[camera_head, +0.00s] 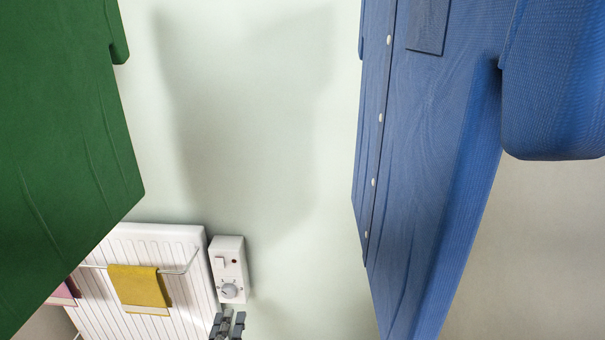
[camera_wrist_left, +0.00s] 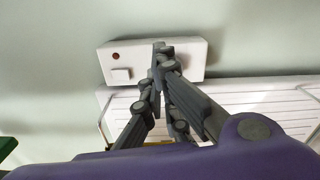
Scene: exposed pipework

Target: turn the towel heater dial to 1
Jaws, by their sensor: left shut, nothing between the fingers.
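The towel heater's white control box (camera_head: 226,255) is on the wall beside the radiator, with a rocker switch (camera_head: 219,262) and a small red light (camera_head: 236,262). The round grey dial (camera_head: 229,290) is at the box's lower end; its setting is too small to read. My left gripper (camera_head: 228,318) is shut and empty, just below the dial in the head view. In the left wrist view the shut fingers (camera_wrist_left: 162,50) overlap the right part of the control box (camera_wrist_left: 118,58) and hide the dial. I cannot tell whether they touch it. My right gripper is not in view.
The white ribbed towel heater (camera_head: 185,250) carries a yellow towel (camera_head: 138,287) on its rail and a pink one (camera_head: 65,290) at left. A large green garment (camera_head: 60,150) and a blue garment (camera_head: 420,170) hang close to the head camera. The wall between is clear.

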